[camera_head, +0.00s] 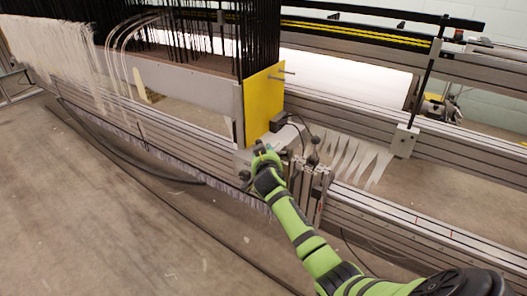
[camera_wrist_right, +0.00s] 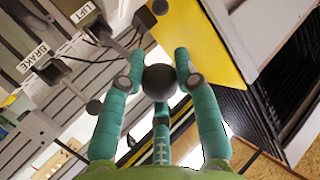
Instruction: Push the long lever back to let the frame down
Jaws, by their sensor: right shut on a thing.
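My right gripper (camera_head: 264,152) reaches up to the machine beside the lower edge of the yellow end plate (camera_head: 262,105). In the right wrist view the gripper's teal fingers (camera_wrist_right: 158,72) are closed around a dark round knob (camera_wrist_right: 159,83), which looks like a lever's ball end. The lever's shaft is hidden behind the knob and fingers. A LIFT label (camera_wrist_right: 83,12) and a BRAKE label (camera_wrist_right: 33,57) show on the machine beside it. The frame (camera_head: 185,85), with dense black strands above it, stands left of the yellow plate. My left gripper is out of view.
Other dark knobs (camera_wrist_right: 144,18) on levers stand close to the fingers; two also show right of the gripper (camera_head: 315,140). Metal rails (camera_head: 400,220) run along the right. Cables (camera_head: 140,165) lie on the floor, which is otherwise open at the front left.

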